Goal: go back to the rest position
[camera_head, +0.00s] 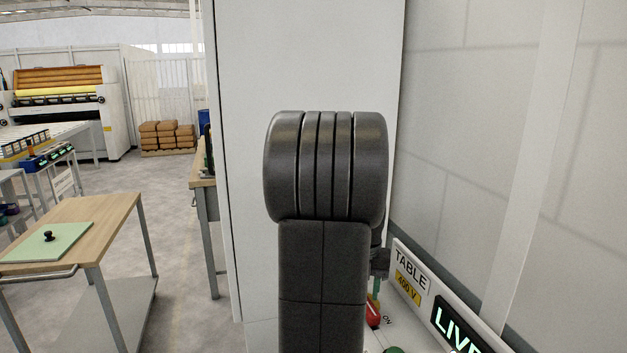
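My dark arm fills the middle of the view and hides much of what lies behind it. A small dark part at its right edge, probably my gripper (380,263), shows just above a red handle (373,313). Its fingers cannot be made out, and I cannot tell whether it touches the handle.
A panel at lower right bears a "TABLE 400 V" label (411,280), a lit "LIVE" sign (457,331) and "ON" lettering. A pale cabinet (240,130) stands behind my arm. A wooden-topped cart (95,212) with a green board (45,243) stands left. Grey floor (180,260) is open between.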

